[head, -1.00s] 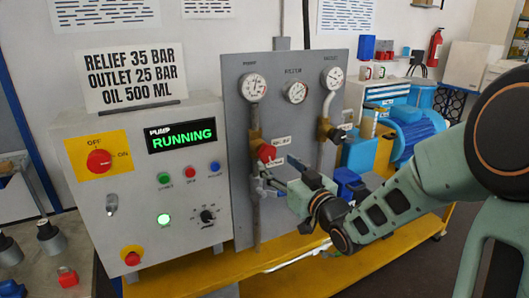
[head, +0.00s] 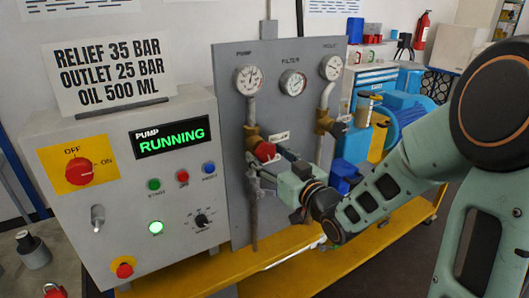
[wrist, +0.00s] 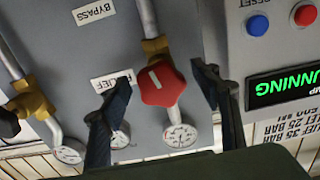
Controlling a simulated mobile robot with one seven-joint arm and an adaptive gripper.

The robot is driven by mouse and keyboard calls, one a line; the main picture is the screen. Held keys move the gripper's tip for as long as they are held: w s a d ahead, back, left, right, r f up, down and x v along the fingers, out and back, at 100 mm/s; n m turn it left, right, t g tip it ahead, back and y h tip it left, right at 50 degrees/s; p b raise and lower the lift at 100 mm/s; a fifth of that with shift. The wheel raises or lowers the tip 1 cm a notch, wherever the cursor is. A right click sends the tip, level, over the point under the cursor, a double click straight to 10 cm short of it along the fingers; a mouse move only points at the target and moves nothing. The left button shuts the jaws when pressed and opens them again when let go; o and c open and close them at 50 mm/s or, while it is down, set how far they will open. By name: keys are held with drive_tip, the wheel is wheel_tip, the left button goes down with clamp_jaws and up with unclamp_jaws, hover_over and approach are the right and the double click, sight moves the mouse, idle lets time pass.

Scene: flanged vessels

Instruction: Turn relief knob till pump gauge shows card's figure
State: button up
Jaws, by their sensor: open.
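The red relief knob (head: 265,151) sits on a brass valve on the grey panel. In the wrist view the knob (wrist: 160,84), with a white mark, appears between the spread fingers of my gripper (wrist: 163,88). In the head view my gripper (head: 262,168) is at the knob, partly just below it. It is open; I cannot tell whether a finger touches the knob. The pump gauge (head: 248,79) is above the knob and also shows in the wrist view (wrist: 181,136); its reading is too small to tell. The card (head: 112,62) reads RELIEF 35 BAR, OUTLET 25 BAR, OIL 500 ML.
The filter gauge (head: 292,82) and a third gauge (head: 331,67) are on the same panel. A second valve with a dark knob (head: 338,129) is to the right. The control box (head: 130,215) stands left, its display (head: 170,138) reading PUMP RUNNING. A yellow bench runs below.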

drive_tip(key=shift+c, duration=0.2)
drive_tip(key=c, duration=1.1)
drive_tip(key=shift+m, duration=0.5)
drive_tip(key=o, duration=1.1)
drive_tip(key=shift+o, duration=0.2)
drive_tip(key=v, duration=0.7)
drive_tip(key=shift+s+d, duration=0.15)
drive_tip(key=shift+s, duration=0.1)
